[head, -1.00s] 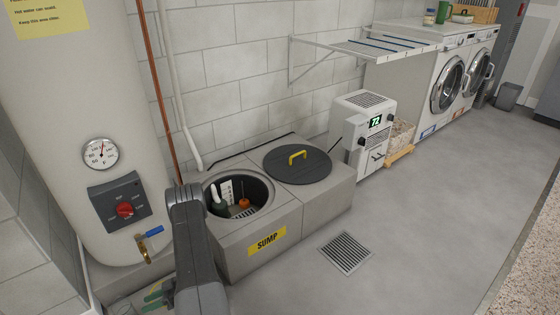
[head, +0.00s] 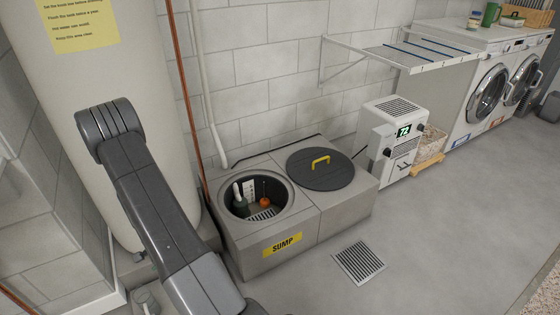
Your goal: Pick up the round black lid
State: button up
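My arm rises at the left, in front of the water heater, apart from the lid. My gripper is not in view.
A white dehumidifier (head: 391,140) stands right of the sump box. A tall water heater (head: 127,60) and a copper pipe (head: 184,80) are at the left. A wall rack (head: 405,55) hangs above. The floor around the drain grate (head: 359,263) is clear.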

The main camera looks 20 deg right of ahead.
aim_at(316, 169)
jog(key=i+l+z, duration=0.1)
jog(key=l, duration=0.45)
jog(key=i+l+z, duration=0.1)
jog(key=i+l, duration=0.25)
jog(key=l, duration=0.2)
jog(key=i+l, duration=0.25)
jog(key=l, duration=0.25)
jog(key=i+l+z, duration=0.15)
jog(key=i+l, duration=0.15)
jog(key=l, duration=0.2)
jog(key=i+l+z, duration=0.1)
jog(key=i+l, duration=0.15)
jog(key=l, duration=0.25)
jog(key=i+l+z, duration=0.1)
jog(key=i+l, duration=0.2)
jog(key=l, duration=0.15)
